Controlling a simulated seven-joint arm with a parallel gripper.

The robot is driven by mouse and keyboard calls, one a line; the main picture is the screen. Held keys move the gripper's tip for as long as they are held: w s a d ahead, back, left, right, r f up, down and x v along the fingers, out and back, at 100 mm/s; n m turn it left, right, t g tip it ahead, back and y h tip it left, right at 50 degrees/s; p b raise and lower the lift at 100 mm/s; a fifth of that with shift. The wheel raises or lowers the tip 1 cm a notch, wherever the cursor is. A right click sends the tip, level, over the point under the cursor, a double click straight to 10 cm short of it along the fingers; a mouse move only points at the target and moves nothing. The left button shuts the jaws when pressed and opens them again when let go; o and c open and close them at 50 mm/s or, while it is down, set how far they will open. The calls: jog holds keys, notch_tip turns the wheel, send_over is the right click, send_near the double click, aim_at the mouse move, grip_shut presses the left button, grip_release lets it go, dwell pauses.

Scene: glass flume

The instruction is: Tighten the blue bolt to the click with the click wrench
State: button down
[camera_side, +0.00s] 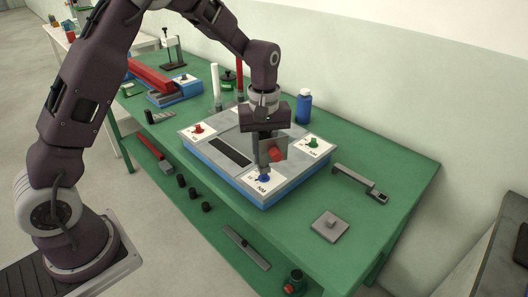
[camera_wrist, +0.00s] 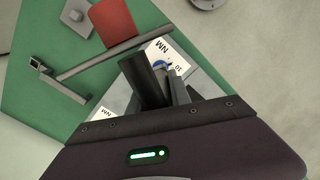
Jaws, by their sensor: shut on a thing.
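The blue bolt (camera_side: 264,179) stands on a white card at the front corner of the grey-topped, blue-sided fixture (camera_side: 205,157). In the wrist view a bit of the blue bolt (camera_wrist: 160,64) shows just beyond my fingertips, beside the printed "10" and "NM". My gripper (camera_side: 268,136) points down above this corner, shut on what appears to be the click wrench, with a red part (camera_side: 278,155). In the wrist view the red part (camera_wrist: 112,22) and a thin grey bar lie beyond my gripper (camera_wrist: 160,85). The fingers partly hide the bolt; I cannot tell whether the wrench is seated on it.
A green bolt (camera_side: 314,142) and a red bolt (camera_side: 198,128) stand on other corners. A blue bottle (camera_side: 304,106) stands behind. A grey bent tool (camera_side: 361,184) and a square block (camera_side: 330,225) lie to the right. Several black pieces (camera_side: 193,193) lie at the front left.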

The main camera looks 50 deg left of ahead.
jog(key=shift+f, duration=1.05)
jog(key=shift+a+m, duration=0.1)
jog(key=shift+m, duration=3.3)
jog(key=shift+n, duration=0.6)
jog(key=shift+r, duration=0.1)
jog(key=shift+r, duration=2.45)
